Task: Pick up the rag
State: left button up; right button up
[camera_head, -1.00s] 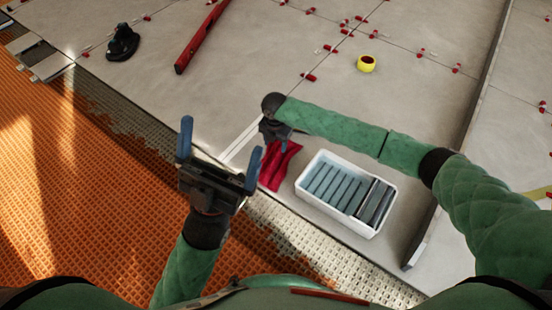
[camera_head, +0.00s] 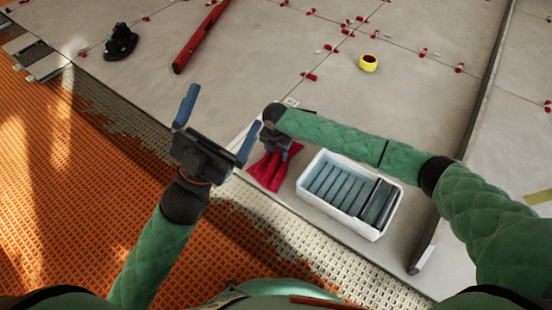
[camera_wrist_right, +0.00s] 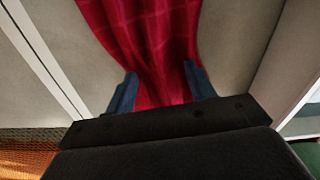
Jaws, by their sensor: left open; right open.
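The red rag (camera_head: 268,172) lies on the grey tiles, left of the white tray, in the head view. It fills the upper middle of the right wrist view (camera_wrist_right: 150,45). My right gripper (camera_wrist_right: 160,92) is open, with one blue finger on either side of the rag. It points down over the rag in the head view (camera_head: 278,152), where its wrist and arm hide part of the cloth. I cannot tell whether the fingers touch the rag. My left gripper (camera_head: 220,122) is open and empty, up and left of the rag, with its blue fingers spread.
A white tray (camera_head: 341,220) with blue-grey slats stands right of the rag. A yellow tape roll (camera_head: 368,63), a red level (camera_head: 200,38) and a black suction tool (camera_head: 120,43) lie farther off. Red clips dot the tile joints. A long metal straightedge (camera_head: 484,95) lies at right.

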grip_shut()
jog(key=shift+r, duration=0.1)
